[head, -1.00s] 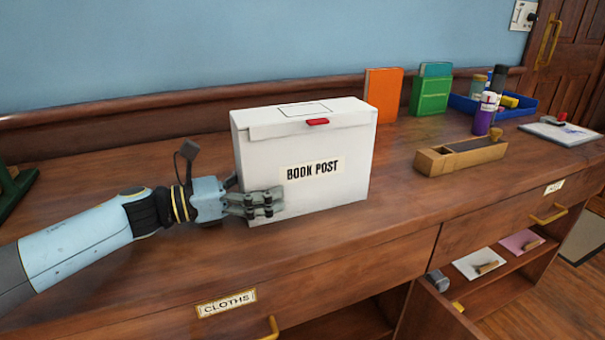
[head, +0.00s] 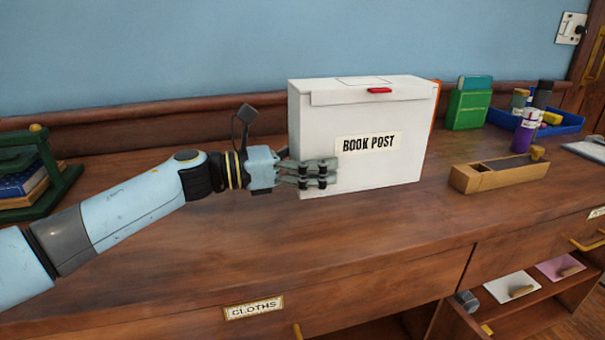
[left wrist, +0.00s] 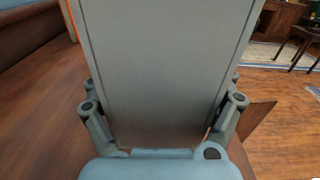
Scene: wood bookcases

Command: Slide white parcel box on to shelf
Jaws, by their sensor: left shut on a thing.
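The white parcel box (head: 365,165), marked BOOK POST and with a red tab on its lid, is upright over the wooden counter top (head: 230,240). I cannot tell whether its base touches the wood. My left gripper (head: 322,172) is shut on the box's left end, one finger pair showing across its front face. In the left wrist view the box's end (left wrist: 165,70) fills the space between the fingers (left wrist: 160,115). The lower shelf (head: 530,295) shows under the counter at right, holding small cards. My right gripper is not in view.
An orange book (head: 438,105) is mostly hidden behind the box. A green rack (head: 50,175) stands at left. The front counter strip is clear.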

